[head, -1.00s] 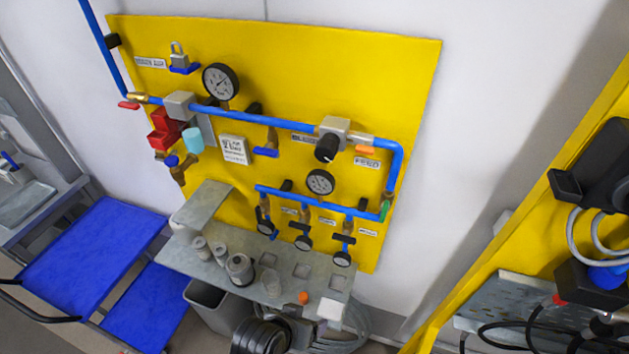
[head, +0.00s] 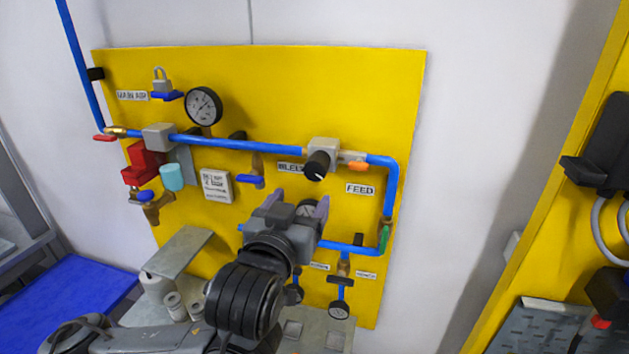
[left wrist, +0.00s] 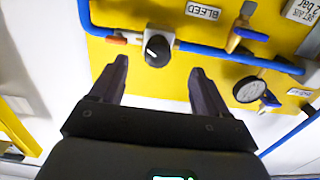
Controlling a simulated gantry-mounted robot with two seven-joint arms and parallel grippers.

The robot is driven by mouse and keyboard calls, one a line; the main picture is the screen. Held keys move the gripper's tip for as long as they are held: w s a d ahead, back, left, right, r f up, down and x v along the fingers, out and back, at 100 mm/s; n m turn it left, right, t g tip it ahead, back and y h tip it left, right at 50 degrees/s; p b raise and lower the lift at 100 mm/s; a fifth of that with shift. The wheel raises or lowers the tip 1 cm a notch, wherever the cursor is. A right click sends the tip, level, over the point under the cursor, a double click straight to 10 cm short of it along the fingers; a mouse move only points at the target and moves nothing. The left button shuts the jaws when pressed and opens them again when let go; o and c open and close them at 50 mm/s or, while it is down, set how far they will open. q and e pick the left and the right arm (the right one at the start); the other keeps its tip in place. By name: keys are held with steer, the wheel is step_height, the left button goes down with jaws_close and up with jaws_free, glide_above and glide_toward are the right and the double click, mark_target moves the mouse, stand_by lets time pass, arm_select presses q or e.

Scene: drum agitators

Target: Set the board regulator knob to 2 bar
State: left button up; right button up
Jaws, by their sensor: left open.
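The black regulator knob (head: 317,165) sits on a grey regulator body (head: 324,148) in the blue pipe on the yellow board. A white mark shows on the knob, which also shows in the left wrist view (left wrist: 157,49). My left gripper (head: 301,203) is open and empty, just below the knob in the head view. In the left wrist view its two fingers (left wrist: 159,70) point toward the knob, apart from it. My right gripper is not in view.
An orange handle (head: 358,166) is close right of the knob. A blue valve handle (head: 249,180) is to its left. A larger gauge (head: 203,106) and red valve part (head: 139,166) sit further left. A grey shelf (head: 300,335) is below.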

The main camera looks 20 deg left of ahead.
mark_target(313, 173)
arm_select(q)
steer(key=w+p, duration=0.1)
steer(key=w, duration=0.2)
steer(key=w+r+p, duration=0.1)
steer(key=w+p, duration=0.1)
steer(key=w, duration=0.1)
steer(key=w+a+p, duration=0.1)
steer(key=w, duration=0.2)
steer(key=shift+w+r, duration=0.1)
steer(key=shift+r, duration=0.05)
steer(key=shift+w+p, duration=0.3)
steer(key=shift+w, duration=0.4)
steer(key=shift+c, duration=0.4)
steer(key=c, duration=1)
